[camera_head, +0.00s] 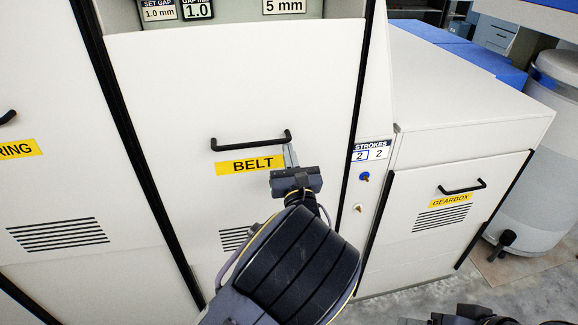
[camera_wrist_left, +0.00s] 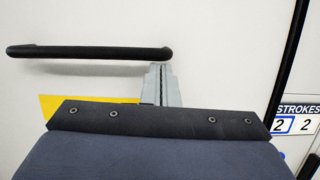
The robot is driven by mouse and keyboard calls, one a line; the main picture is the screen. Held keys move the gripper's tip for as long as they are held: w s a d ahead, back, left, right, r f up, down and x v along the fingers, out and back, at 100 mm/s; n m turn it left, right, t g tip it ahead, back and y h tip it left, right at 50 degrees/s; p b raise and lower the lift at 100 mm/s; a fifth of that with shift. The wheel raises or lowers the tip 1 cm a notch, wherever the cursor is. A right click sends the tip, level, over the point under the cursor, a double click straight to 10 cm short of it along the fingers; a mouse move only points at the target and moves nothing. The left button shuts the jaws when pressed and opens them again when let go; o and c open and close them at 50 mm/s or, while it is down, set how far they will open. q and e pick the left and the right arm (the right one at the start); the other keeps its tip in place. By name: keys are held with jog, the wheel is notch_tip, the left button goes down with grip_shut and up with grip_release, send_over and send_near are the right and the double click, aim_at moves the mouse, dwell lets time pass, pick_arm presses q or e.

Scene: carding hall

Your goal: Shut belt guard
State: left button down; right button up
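The belt guard (camera_head: 300,80) is a large white panel with a yellow BELT label (camera_head: 250,165) and a black bar handle (camera_head: 250,143). It stands nearly upright below a recess; I cannot tell whether it is fully closed. My left gripper (camera_head: 290,155) is in front of the panel, near the handle's right end. In the left wrist view its grey fingers (camera_wrist_left: 160,85) are together with nothing between them, tips just below the handle (camera_wrist_left: 90,51). I cannot tell whether they touch the panel. My wrist hides part of the vent slots. My right gripper's fingers do not show.
Another handled panel (camera_head: 60,190) is at the left. A grey drum (camera_head: 540,150) stands at far right. Floor (camera_head: 390,305) shows at lower right.

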pick_arm(q)
jog(key=p, duration=0.7)
send_near(289, 100)
notch_tip(289, 100, up, 5)
jog(key=w+a, duration=0.2)
jog(key=w, duration=0.1)
jog(key=shift+r, duration=0.4)
jog(key=shift+r, duration=0.1)
